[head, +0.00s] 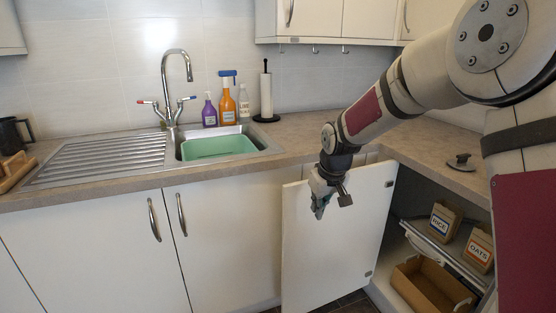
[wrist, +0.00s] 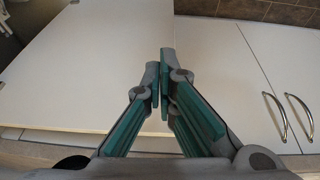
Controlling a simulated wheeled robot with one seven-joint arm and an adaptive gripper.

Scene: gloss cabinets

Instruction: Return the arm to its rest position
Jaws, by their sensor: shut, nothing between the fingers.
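My gripper (head: 319,207) hangs from my arm in front of the upper part of an open white cabinet door (head: 335,255), near the counter's front edge. In the wrist view my gripper (wrist: 162,85) has its green-padded fingers closed together with nothing between them. The wrist view shows the pale door (wrist: 85,65) close behind the fingers on the left. My arm comes in from the right of the head view, bent over the counter. I cannot tell whether the fingers touch the door.
The open corner cabinet holds a rice box (head: 444,222), an oats box (head: 480,250) and a cardboard tray (head: 425,290). A sink with a green basin (head: 218,146), bottles and a paper towel roll (head: 266,95) stand left. A dark lid-like object (head: 461,162) sits on the right counter.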

